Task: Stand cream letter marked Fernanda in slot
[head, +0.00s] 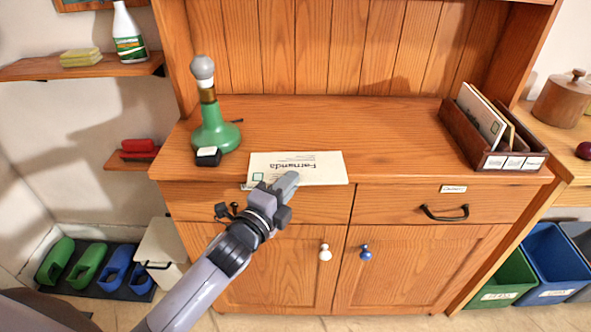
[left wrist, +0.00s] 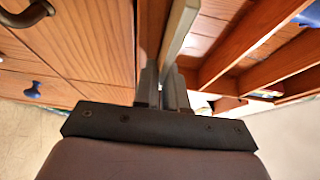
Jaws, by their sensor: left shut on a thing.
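The cream letter (head: 325,170) marked Fernanda lies flat, or nearly so, at the front edge of the dresser top, its writing upside down in the head view. My left gripper (head: 287,181) is shut on its front edge. In the left wrist view the letter (left wrist: 178,35) shows edge-on as a thin strip between the fingers (left wrist: 163,88). The brown letter rack (head: 462,133) stands at the right end of the dresser top, with other envelopes (head: 480,114) upright in it. Its front labels are too small to read. My right gripper is not in view.
A green bottle-shaped lamp base (head: 213,135) and a small black-and-white object (head: 208,156) stand left of the letter. The dresser top (head: 390,125) is clear between letter and rack. A dark drawer handle (head: 445,212) juts out below, at the right.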

